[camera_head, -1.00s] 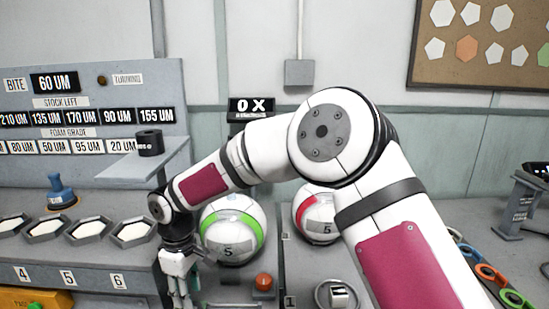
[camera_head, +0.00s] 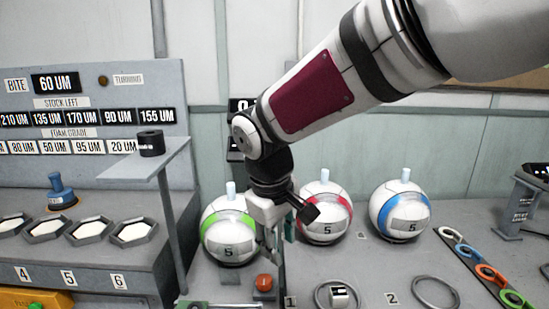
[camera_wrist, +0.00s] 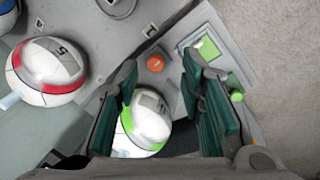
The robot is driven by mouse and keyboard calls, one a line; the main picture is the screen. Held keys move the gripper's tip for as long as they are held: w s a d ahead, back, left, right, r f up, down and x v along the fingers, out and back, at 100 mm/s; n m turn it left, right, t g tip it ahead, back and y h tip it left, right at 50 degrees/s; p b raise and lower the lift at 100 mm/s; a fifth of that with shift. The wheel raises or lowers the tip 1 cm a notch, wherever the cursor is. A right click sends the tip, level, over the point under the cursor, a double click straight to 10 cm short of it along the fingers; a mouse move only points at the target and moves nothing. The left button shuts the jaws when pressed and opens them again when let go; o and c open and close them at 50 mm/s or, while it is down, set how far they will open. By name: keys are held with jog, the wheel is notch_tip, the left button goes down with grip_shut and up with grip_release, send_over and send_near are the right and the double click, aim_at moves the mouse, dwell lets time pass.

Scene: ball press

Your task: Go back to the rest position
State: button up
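My gripper (camera_head: 278,232) hangs low in the head view, in front of the gap between the green-banded ball (camera_head: 229,232) and the red-banded ball (camera_head: 323,214). In the wrist view its two green-padded fingers (camera_wrist: 160,68) are spread apart with nothing between them. The green-banded ball (camera_wrist: 150,122) shows below and beyond the fingers. The red-banded ball (camera_wrist: 48,68) lies to their left. My arm reaches in from the upper right of the head view.
A blue-banded ball (camera_head: 399,210) stands to the right. An orange button (camera_head: 264,283) is in front of the green-banded ball. A shelf (camera_head: 150,163) holding a black roll (camera_head: 151,143) juts out at the left. Coloured rings (camera_head: 490,273) lie at the right.

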jog(key=s+d+r+m+t, duration=0.1)
jog(key=s+d+r+m, duration=0.15)
jog(key=s+d, duration=0.35)
jog(key=s+d+r+m+t+y, duration=0.1)
jog(key=s+d+r+m, duration=0.1)
jog(key=s+d+m, duration=0.35)
jog(key=s+d+r+m+t, duration=0.1)
jog(key=s+d+r, duration=0.1)
jog(key=s+d, duration=0.5)
jog(key=s+r+g+p, duration=0.1)
jog(key=s+r+p, duration=0.5)
jog(key=s+p, duration=0.2)
jog(key=shift+p, duration=0.6)
